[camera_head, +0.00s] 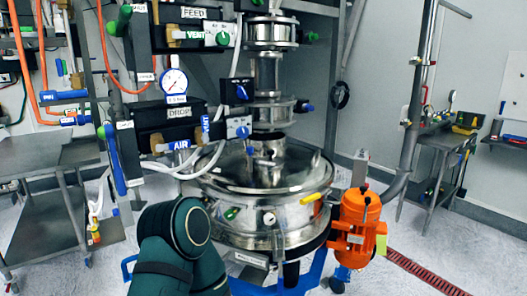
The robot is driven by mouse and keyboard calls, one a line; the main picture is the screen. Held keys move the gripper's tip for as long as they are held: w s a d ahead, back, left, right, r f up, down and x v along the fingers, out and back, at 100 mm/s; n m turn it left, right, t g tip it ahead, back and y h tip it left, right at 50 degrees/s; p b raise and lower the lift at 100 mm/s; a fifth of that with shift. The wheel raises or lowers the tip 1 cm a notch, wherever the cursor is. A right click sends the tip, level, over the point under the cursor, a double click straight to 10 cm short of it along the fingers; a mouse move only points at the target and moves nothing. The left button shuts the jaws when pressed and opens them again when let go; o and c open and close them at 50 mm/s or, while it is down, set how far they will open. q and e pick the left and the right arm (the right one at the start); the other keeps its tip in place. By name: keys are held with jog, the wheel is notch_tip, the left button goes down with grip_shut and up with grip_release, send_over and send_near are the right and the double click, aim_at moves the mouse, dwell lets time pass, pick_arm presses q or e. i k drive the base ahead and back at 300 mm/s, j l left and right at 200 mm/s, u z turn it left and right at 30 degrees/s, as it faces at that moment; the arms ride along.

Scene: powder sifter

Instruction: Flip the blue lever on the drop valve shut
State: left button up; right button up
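The drop valve panel carries a DROP label (180,113) and stands left of the metal sifter column in the head view. Below the label is a blue lever marked AIR (180,145), lying about level. A blue knob (242,131) sits on a white block further right. I cannot tell which of these the task means. A dark green link of my arm (172,245) rises at the bottom, below the panel and apart from these levers. Neither gripper shows.
The round steel sifter (285,215) fills the middle, with an orange motor (357,228) at its right. A pressure gauge (174,81) and the FEED panel (193,13) are above the drop panel. A metal table (35,155) stands left, and a workbench (440,145) stands right.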

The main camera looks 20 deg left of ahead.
aim_at(106, 132)
jog(key=u, duration=1.7)
